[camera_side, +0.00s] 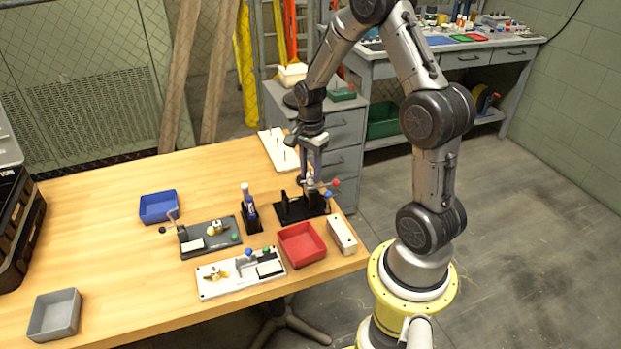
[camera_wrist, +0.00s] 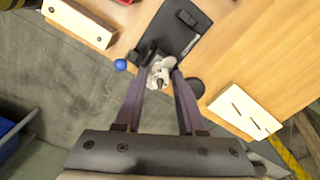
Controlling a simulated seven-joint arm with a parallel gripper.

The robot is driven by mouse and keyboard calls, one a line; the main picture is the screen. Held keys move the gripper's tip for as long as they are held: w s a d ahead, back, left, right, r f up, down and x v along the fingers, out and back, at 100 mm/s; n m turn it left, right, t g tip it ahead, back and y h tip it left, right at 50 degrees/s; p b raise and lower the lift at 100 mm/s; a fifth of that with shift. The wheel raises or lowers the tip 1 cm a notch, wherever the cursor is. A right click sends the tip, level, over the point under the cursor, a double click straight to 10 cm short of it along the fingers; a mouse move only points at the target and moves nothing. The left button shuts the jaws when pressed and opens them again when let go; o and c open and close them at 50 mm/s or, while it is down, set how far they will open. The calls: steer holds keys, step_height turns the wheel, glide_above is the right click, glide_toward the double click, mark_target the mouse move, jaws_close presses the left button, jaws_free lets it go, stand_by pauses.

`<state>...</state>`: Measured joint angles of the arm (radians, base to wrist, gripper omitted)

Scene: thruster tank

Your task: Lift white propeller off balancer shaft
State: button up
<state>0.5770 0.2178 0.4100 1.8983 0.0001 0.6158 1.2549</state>
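The balancer has a black base (camera_side: 302,208) at the table's right side, with upright posts; its base (camera_wrist: 177,28) also shows in the wrist view. A small whitish-grey propeller (camera_wrist: 160,72) is at the stand's near end in the wrist view. In the side view it is small and partly hidden by the fingers. My gripper (camera_wrist: 160,75) points down with its fingers spread, one on each side of the propeller. Contact between the fingers and the propeller is not visible. In the side view my gripper (camera_side: 312,178) is low over the balancer. The shaft is mostly hidden.
A red tray (camera_side: 302,260) and a pale block (camera_side: 342,236) lie in front of the balancer. A white pegged board (camera_side: 279,150) is behind. A marker holder (camera_side: 251,215), fixture plates (camera_side: 210,240) and a blue tray (camera_side: 158,220) stand left. The table's left middle is clear.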

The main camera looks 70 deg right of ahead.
jaws_close()
steer(key=shift+r, duration=0.1)
step_height(320, 180, up, 10)
steer(key=shift+f, duration=0.1)
stand_by(0.4)
